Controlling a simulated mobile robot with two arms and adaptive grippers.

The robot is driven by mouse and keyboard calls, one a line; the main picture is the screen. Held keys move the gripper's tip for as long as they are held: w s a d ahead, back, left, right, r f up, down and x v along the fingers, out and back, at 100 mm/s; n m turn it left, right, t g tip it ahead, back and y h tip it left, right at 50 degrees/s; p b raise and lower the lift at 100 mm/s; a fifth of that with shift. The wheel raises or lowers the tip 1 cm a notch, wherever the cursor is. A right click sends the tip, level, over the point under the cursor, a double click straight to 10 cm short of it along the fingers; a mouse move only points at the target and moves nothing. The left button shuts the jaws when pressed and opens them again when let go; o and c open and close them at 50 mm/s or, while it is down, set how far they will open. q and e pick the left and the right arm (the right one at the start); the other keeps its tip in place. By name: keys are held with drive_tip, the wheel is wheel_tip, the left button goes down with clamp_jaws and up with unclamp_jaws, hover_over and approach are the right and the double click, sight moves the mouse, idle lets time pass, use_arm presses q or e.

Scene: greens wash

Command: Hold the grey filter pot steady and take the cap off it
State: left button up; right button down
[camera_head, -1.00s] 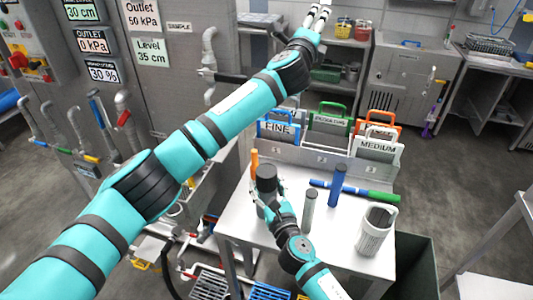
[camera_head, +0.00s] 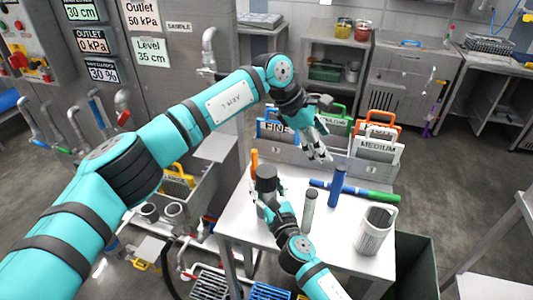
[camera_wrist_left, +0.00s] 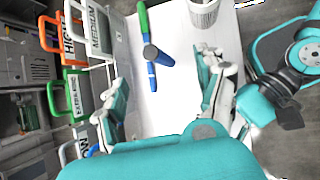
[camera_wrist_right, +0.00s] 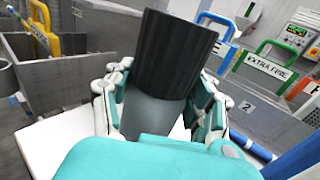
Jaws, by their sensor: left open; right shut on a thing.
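The grey filter pot (camera_wrist_right: 152,115) stands on the white table with its dark, ribbed cap (camera_wrist_right: 172,52) on top. The cap also shows in the head view (camera_head: 266,177). My right gripper (camera_head: 268,207) is shut around the pot's grey body below the cap; its fingers flank the pot in the right wrist view (camera_wrist_right: 160,105). My left gripper (camera_head: 318,146) is open and empty, above the table's back part, to the right of the pot and higher. In the left wrist view its fingers (camera_wrist_left: 165,95) are spread over the white tabletop.
A blue upright cylinder (camera_head: 338,185), a grey cylinder (camera_head: 309,210) and a white slotted basket (camera_head: 375,230) stand right of the pot. A blue-green rod (camera_head: 370,194) lies behind. An orange-handled thing (camera_head: 254,164) is close left. Labelled filter plates (camera_head: 375,150) line the table's back.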

sight(266, 170)
use_arm(q)
drive_tip(key=a+f+y, duration=0.1)
drive_tip(key=a+y, duration=0.1)
drive_tip(key=a, duration=0.2)
drive_tip(key=a+f+y, duration=0.1)
drive_tip(key=a+y, duration=0.1)
drive_tip(key=a, duration=0.2)
drive_tip(key=a+f+y, duration=0.1)
drive_tip(key=a+y, duration=0.1)
drive_tip(key=a, duration=0.2)
drive_tip(key=shift+a+f+m+y, duration=0.15)
drive_tip(key=shift+f+m+y, duration=0.15)
drive_tip(key=shift+f, duration=0.05)
drive_tip(key=shift+s+a+f, duration=0.1)
drive_tip(key=shift+a+f, duration=0.1)
drive_tip(key=shift+a, duration=0.05)
wheel_tip(266, 170, down, 8)
drive_tip(key=shift+r, duration=0.25)
drive_tip(key=c, duration=1.1)
drive_tip(key=o, duration=1.2)
